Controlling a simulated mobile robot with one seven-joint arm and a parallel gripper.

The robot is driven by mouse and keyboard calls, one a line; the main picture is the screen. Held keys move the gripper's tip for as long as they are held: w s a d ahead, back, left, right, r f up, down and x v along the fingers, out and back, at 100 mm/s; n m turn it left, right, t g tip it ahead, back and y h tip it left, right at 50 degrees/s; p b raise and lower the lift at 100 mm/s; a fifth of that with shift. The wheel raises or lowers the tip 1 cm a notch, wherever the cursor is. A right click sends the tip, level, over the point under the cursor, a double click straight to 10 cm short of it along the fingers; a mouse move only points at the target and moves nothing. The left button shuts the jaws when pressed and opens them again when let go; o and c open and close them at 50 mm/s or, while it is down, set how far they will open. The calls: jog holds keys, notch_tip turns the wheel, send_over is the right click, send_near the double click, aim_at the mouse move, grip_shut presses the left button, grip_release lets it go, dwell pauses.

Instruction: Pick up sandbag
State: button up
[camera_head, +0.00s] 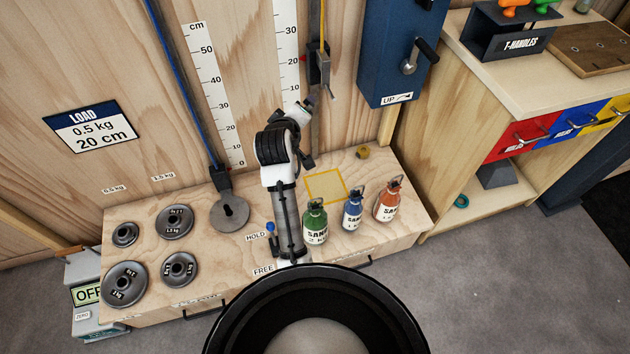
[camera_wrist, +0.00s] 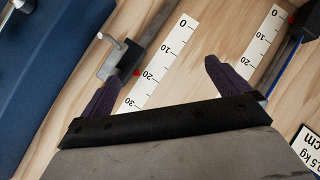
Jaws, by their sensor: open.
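Three small sandbags stand upright in a row on the wooden bench: a green one (camera_head: 315,222), a blue one (camera_head: 352,210) and an orange-red one (camera_head: 388,200). Each has a dark handle on top. My gripper (camera_head: 305,106) is raised at the back of the bench, up and left of the bags, near the wall. In the wrist view my gripper (camera_wrist: 168,85) has its two purple fingers wide apart with nothing between them. It faces the wall scales, and no sandbag shows there.
Several weight discs (camera_head: 174,222) lie on the bench (camera_head: 240,255) at the left. A blue cord holds a hanger plate (camera_head: 230,212). A yellow outlined square (camera_head: 326,186) lies empty behind the bags. A blue winch box (camera_head: 398,50) and a drawer cabinet (camera_head: 520,140) stand at the right.

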jog(key=s+a+f+n+g+h, duration=0.1)
jog(key=s+f+n+g, duration=0.2)
jog(key=f, duration=0.4)
jog(key=s+a+f+n+h, duration=0.1)
jog(key=s+f+n, duration=0.25)
jog(key=f, duration=0.35)
jog(key=n+g+h, duration=0.3)
jog(key=n, duration=0.8)
send_near(308, 220)
jog(key=x, duration=0.8)
jog(key=shift+d+f, duration=0.15)
jog(key=shift+f, duration=0.05)
jog(key=shift+x, duration=2.8)
jog(key=shift+d, duration=0.1)
jog(key=c, duration=2.1)
jog(key=shift+w+r, duration=0.2)
jog(key=shift+r, duration=0.1)
